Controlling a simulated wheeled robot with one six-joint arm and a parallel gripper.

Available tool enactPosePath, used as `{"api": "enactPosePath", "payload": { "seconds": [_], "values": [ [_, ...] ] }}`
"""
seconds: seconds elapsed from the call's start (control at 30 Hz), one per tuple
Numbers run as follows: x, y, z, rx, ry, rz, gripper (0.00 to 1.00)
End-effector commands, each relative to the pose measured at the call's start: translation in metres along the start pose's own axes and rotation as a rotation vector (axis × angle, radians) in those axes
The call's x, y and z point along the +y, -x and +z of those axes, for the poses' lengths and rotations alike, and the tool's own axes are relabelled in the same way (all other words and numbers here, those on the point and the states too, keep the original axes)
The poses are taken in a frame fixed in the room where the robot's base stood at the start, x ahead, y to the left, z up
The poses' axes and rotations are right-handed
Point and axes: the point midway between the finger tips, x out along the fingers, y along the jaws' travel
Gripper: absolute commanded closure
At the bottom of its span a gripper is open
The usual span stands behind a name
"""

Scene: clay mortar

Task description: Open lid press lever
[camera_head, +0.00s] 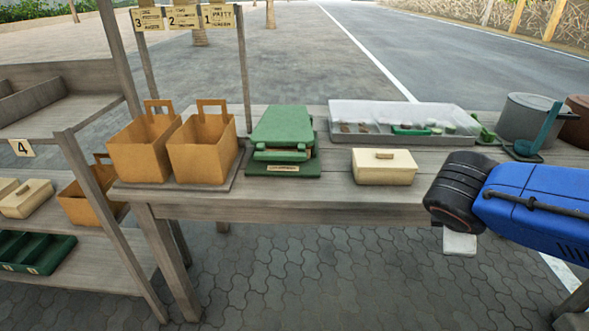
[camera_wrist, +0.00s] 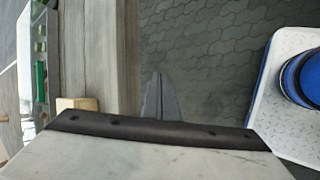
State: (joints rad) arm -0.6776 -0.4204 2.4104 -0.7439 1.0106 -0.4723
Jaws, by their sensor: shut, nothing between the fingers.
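A green press (camera_head: 285,128) with a closed-looking flat top and a front handle bar stands on the table, left of centre in the head view. Its front label is too small to read. A teal upright lever (camera_head: 548,122) on a dark green base stands at the table's right, beside a grey bucket. A cream box (camera_head: 384,167) with a lid and small wooden handle sits near the front edge; part of it shows in the wrist view (camera_wrist: 75,104). My gripper (camera_wrist: 160,80) is shut and empty, over the paving beside the table edge, apart from these things.
Two orange carriers (camera_head: 203,148) stand left of the press. A translucent tray (camera_head: 402,115) with small items lies behind the cream box. A grey bucket (camera_head: 524,118) stands at the right. A wooden shelf (camera_head: 60,105) is at the left. Paving before the table is clear.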

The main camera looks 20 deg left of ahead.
Motion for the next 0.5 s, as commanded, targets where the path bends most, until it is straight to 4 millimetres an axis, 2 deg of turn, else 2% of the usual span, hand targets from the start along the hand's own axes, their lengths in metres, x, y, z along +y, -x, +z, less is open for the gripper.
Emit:
{"api": "enactPosePath", "payload": {
  "seconds": [0.03, 0.17, 0.3, 0.5],
  "values": [
    [0.006, 0.002, -0.015, 0.0, 0.082, 0.028, 1.0],
    [0.023, 0.011, -0.051, -0.009, 0.289, 0.115, 1.0],
    [0.037, 0.025, -0.094, -0.021, 0.51, 0.218, 1.0],
    [0.047, 0.055, -0.164, -0.044, 0.813, 0.383, 1.0]
  ]
}}
